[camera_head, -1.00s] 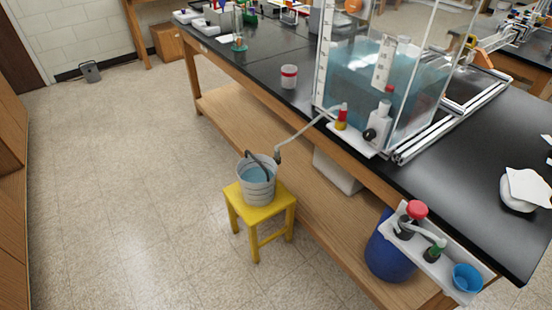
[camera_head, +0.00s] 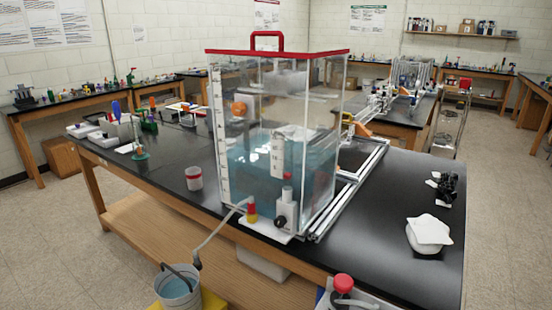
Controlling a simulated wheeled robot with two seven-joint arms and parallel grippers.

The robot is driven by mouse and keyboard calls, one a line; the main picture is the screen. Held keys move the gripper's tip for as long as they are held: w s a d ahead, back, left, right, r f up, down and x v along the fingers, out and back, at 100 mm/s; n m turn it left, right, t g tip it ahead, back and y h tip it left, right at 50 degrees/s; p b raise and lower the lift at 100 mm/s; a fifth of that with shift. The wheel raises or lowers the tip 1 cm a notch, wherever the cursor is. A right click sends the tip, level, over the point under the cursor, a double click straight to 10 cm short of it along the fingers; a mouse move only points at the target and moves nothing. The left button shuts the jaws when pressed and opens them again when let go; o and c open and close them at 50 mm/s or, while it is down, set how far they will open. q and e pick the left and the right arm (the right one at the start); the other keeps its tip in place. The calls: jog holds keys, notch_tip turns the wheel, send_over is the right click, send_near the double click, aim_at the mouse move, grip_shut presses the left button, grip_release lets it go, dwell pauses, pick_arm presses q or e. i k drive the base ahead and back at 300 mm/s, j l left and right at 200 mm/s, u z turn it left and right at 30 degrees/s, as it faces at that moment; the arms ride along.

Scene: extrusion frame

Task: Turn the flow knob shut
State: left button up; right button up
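A clear tank (camera_head: 325,150) with a red lid holds bluish water on the black bench. At its front base, a white fitting (camera_head: 287,206) carries a small dark round knob (camera_head: 281,221). Beside it is a red-and-yellow fitting (camera_head: 251,213), from which a pale hose (camera_head: 222,236) runs down to a bucket (camera_head: 177,290) of water. A round red knob (camera_head: 343,283) shows at the bottom edge on a separate assembly, mostly cut off. I cannot tell which knob is the flow knob or how far either is turned. Neither of my grippers is in view.
Open floor (camera_head: 55,240) lies at the left.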

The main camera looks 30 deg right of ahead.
aim_at(281, 222)
jog(key=k+z, duration=0.1)
jog(key=z, duration=1)
